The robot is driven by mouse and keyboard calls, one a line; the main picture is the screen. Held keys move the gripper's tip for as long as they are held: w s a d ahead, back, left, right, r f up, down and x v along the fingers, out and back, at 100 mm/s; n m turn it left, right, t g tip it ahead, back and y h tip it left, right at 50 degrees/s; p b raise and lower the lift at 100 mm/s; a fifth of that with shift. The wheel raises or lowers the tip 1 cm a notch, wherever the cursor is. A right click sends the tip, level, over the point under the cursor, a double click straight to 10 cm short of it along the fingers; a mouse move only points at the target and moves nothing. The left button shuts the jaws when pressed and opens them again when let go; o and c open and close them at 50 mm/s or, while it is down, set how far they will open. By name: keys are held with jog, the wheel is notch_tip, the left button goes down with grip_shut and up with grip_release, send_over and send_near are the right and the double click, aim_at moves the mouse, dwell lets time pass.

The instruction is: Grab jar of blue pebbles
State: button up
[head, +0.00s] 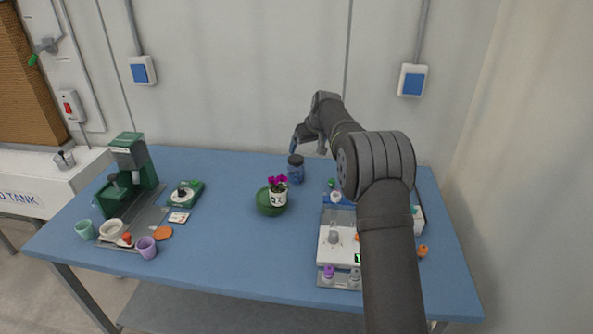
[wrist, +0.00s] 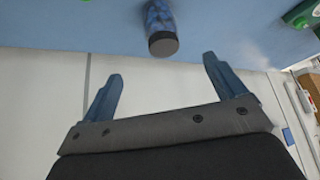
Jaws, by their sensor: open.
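The jar of blue pebbles (head: 295,170) stands upright on the blue table, towards the back. It has a dark lid and shows blue contents through its side. In the wrist view the jar (wrist: 161,28) is at the top, ahead of my fingers and roughly midway between them. My gripper (head: 308,141) is open and empty, just above and behind the jar in the head view. In the wrist view both fingers of my gripper (wrist: 163,84) are spread apart, and neither appears to touch the jar.
A flowering plant in a white pot (head: 279,194) sits in a green bowl (head: 270,208) in front of the jar. A tray of small items (head: 337,245) is at the right. A green machine (head: 130,165) and cups are at the left.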

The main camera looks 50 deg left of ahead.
aim_at(299, 161)
jog(key=x, duration=0.9)
jog(key=shift+a+f, duration=0.1)
jog(key=shift+f, duration=0.1)
jog(key=shift+x, duration=2.6)
jog(key=shift+s+a+r, duration=0.1)
jog(key=c, duration=1.4)
